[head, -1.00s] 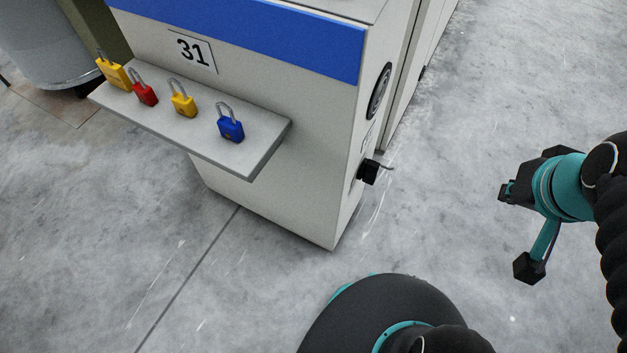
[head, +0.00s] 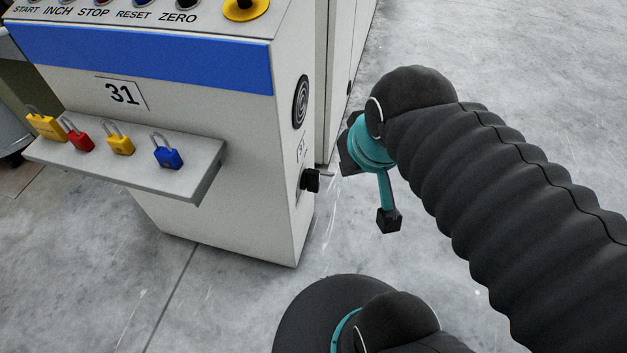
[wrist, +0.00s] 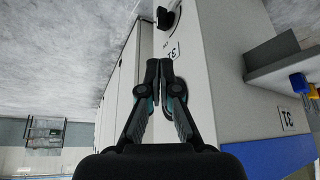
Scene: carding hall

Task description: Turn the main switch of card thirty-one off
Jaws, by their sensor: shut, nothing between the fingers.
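The card's control cabinet (head: 200,80) bears a 31 plate (head: 121,93) on its front. The switch also shows at the top of the wrist view (wrist: 165,18), beyond my fingertips. My gripper (wrist: 160,66) is shut and empty, apart from the switch, in front of the side face. In the head view my wrist hides most of the gripper. A small 31 label (wrist: 173,53) is partly covered by a finger.
A shelf (head: 90,168) on the cabinet front holds several padlocks, including a blue one (head: 168,157). A round black fitting (head: 300,102) is above the switch. A yellow-based knob (head: 245,12) is on the top panel. Grey floor (head: 450,40) lies clear to the right.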

